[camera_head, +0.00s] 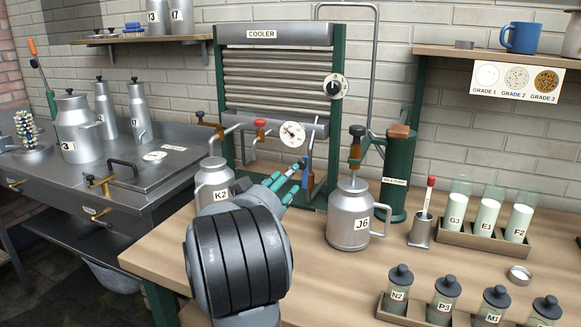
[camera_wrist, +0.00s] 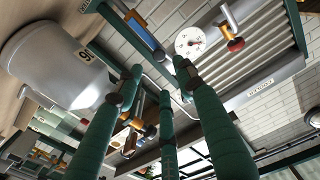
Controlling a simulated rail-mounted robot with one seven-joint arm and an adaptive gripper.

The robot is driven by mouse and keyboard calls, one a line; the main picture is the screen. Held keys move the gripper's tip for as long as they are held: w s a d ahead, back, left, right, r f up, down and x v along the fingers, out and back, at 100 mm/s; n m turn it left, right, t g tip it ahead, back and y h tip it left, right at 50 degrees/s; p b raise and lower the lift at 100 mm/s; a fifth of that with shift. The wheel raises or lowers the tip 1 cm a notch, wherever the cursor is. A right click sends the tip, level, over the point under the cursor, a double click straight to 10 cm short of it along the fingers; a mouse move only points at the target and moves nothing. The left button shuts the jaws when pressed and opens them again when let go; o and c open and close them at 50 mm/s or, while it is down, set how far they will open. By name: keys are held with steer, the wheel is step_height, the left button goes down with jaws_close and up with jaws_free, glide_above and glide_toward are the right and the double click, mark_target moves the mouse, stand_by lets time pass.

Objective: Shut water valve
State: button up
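The cooler (camera_head: 275,80) stands against the back wall, with a round gauge (camera_head: 291,134) at its lower front. A red-knobbed valve (camera_head: 261,125) sits left of the gauge. A blue upright handle (camera_head: 306,168) is below and right of the gauge; it also shows in the wrist view (camera_wrist: 142,36). No label says which is the water valve. My gripper (camera_head: 292,180) reaches up toward the blue handle. In the wrist view, my gripper's teal fingers (camera_wrist: 160,76) are spread with nothing between them. The handle appears beyond the fingertips; contact cannot be told.
Can J6 (camera_head: 349,218) stands close right of my gripper, and can K2 (camera_head: 213,182) stands behind it at left. A green cylinder (camera_head: 398,172) is beyond J6. Racks of bottles (camera_head: 484,250) fill the right. Open wooden bench (camera_head: 330,275) lies in front of J6.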

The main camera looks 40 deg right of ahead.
mark_target(301, 164)
steer(key=x, duration=0.9)
steer(key=shift+w+d+p, duration=0.1)
steer(key=shift+p, duration=0.3)
steer(key=shift+c, duration=0.2)
jaws_close()
